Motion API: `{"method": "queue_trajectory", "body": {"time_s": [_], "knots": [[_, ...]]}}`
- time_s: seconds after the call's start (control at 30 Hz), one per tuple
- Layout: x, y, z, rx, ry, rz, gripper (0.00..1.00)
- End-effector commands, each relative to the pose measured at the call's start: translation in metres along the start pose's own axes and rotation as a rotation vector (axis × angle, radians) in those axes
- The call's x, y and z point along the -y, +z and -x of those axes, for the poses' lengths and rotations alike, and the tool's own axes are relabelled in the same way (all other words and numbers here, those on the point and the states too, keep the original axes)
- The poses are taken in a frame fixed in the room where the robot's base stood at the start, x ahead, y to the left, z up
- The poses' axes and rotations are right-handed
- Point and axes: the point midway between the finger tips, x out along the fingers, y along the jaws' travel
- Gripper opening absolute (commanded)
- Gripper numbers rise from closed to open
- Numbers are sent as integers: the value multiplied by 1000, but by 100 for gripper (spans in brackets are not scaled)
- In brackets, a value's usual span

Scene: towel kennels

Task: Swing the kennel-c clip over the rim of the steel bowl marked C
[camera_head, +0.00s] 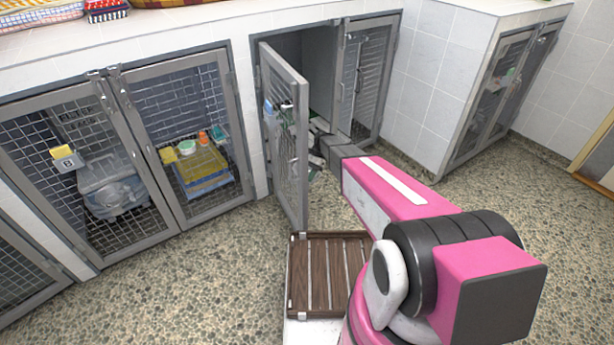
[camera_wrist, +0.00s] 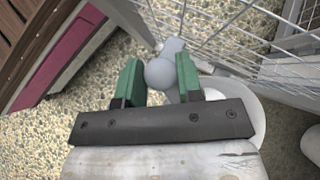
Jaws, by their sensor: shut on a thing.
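In the wrist view my gripper (camera_wrist: 160,66) has its two green fingers shut on a smooth grey-blue part with a round knob (camera_wrist: 160,73). This looks like the clip, though no mark can be read on it. A pale rounded shape (camera_wrist: 248,108) lies under and right of the right finger. I cannot tell whether it is the steel bowl, and no letter C shows. In the head view my arm reaches down toward the open kennel door (camera_head: 290,130), and its far end hides the gripper's fingers and what they hold.
The open mesh door stands out from the dark kennel opening (camera_head: 318,70); wire mesh (camera_wrist: 245,45) is close by in the wrist view. A slatted wooden rack (camera_head: 325,270) lies in front. Speckled floor (camera_head: 190,285) is clear at lower left.

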Motion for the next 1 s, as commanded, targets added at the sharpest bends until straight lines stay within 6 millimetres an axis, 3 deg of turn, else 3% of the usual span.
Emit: {"method": "queue_trajectory", "body": {"time_s": [0.03,0.07,0.1,0.13,0.53,1.0], "knots": [[2,0,1,-1,-5,2,10],[2,0,1,-1,-5,2,40],[2,0,1,-1,-5,2,53],[2,0,1,-1,-5,2,58],[1,0,10,-1,-3,0,58],[1,-1,90,-2,-4,0,58]]}}
